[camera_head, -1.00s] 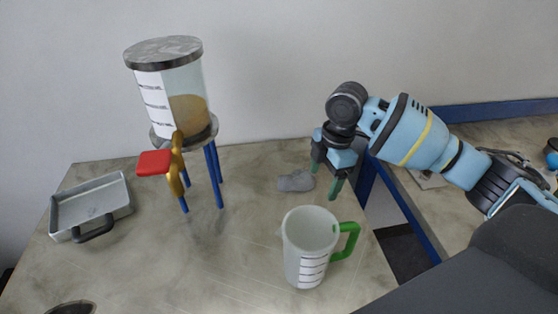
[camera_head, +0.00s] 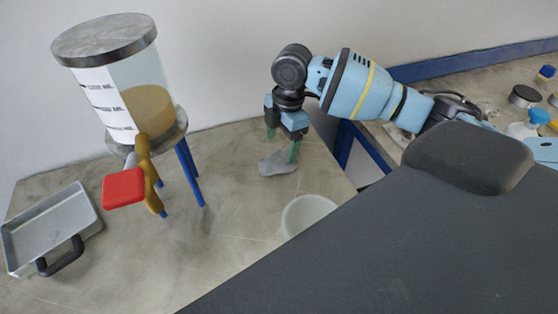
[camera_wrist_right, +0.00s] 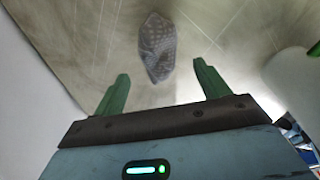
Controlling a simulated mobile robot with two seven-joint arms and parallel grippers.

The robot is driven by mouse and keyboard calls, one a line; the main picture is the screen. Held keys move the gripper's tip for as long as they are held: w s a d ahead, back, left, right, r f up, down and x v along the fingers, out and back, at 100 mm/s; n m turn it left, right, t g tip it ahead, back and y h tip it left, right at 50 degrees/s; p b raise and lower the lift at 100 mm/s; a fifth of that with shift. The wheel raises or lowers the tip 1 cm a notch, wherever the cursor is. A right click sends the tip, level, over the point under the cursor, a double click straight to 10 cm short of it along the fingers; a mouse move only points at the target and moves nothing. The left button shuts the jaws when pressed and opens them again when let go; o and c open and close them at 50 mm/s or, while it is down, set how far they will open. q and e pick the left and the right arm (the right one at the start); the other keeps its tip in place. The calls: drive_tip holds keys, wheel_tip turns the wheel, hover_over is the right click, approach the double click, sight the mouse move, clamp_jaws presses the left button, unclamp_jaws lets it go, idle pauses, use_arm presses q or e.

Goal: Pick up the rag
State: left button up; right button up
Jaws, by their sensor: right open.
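The rag (camera_head: 279,163) is a small grey crumpled cloth lying on the table near the wall, right of the stand. My right gripper (camera_head: 282,145) is open and empty, with green fingers pointing down just above the rag. In the right wrist view the rag (camera_wrist_right: 158,48) lies on the table ahead of the two open fingers (camera_wrist_right: 160,90), between their lines and apart from them. My left gripper is not in view.
A flanged vessel (camera_head: 140,75) with a red-handled valve (camera_head: 124,188) stands on blue legs at the left. A metal tray (camera_head: 50,232) lies at far left. A pitcher (camera_head: 306,213) stands in front of the rag, partly hidden by my body. A second bench (camera_head: 490,85) holds several items.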

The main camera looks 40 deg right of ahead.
sight(280, 157)
drive_tip(key=shift+w+a+f, duration=0.1)
drive_tip(key=shift+a+f, duration=0.05)
drive_tip(key=shift+f, duration=2.35)
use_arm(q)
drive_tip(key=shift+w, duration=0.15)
use_arm(e)
drive_tip(key=c, duration=1)
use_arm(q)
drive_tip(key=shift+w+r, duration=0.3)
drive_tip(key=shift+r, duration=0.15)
use_arm(e)
drive_tip(key=shift+r, duration=5.05)
drive_tip(key=shift+c, duration=0.2)
